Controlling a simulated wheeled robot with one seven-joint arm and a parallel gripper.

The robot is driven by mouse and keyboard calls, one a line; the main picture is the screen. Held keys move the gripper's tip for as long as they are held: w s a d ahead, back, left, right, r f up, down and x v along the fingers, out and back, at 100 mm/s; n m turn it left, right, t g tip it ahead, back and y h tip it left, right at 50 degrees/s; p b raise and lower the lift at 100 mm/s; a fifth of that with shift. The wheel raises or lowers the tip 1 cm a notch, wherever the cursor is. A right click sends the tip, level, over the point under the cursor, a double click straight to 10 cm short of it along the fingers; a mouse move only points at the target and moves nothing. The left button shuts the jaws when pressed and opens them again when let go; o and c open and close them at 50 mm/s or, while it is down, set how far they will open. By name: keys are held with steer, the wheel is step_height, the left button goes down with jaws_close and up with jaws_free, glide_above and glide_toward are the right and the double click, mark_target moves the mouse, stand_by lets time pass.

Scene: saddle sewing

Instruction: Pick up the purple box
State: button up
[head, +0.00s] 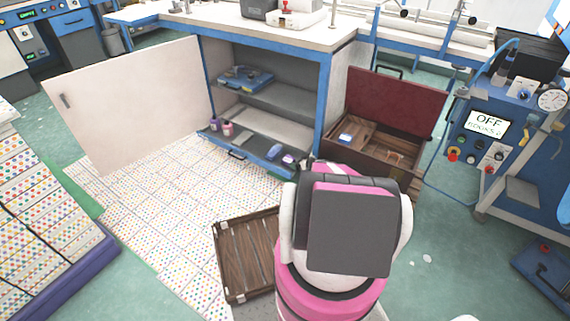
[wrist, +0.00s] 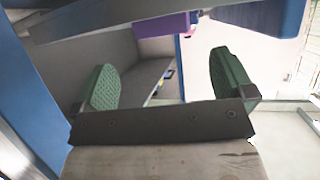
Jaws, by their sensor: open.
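A small purple box (head: 289,158) sits at the right front of the cabinet's low pull-out shelf in the head view, close to my arm. A purple block-like thing (wrist: 165,24) shows at the top of the wrist view, partly cut by a grey edge; it looks like the same box. My gripper (wrist: 168,84) is open, with its two green padded fingers wide apart and nothing between them. The purple thing lies beyond the fingertips, apart from them. In the head view my gripper is hidden behind my pink and grey arm.
The blue cabinet (head: 325,85) stands open, its white door (head: 135,105) swung left. The low shelf also holds small bottles (head: 227,129) and a blue item (head: 274,152). A wooden crate (head: 247,256) lies on the floor; an open red-lidded chest (head: 395,105) stands right.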

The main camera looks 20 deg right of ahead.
mark_target(289, 160)
steer(key=shift+a+x, duration=0.2)
steer(key=shift+x, duration=3.35)
steer(key=shift+s+r, duration=0.1)
steer(key=shift+s, duration=0.05)
steer(key=c, duration=1.1)
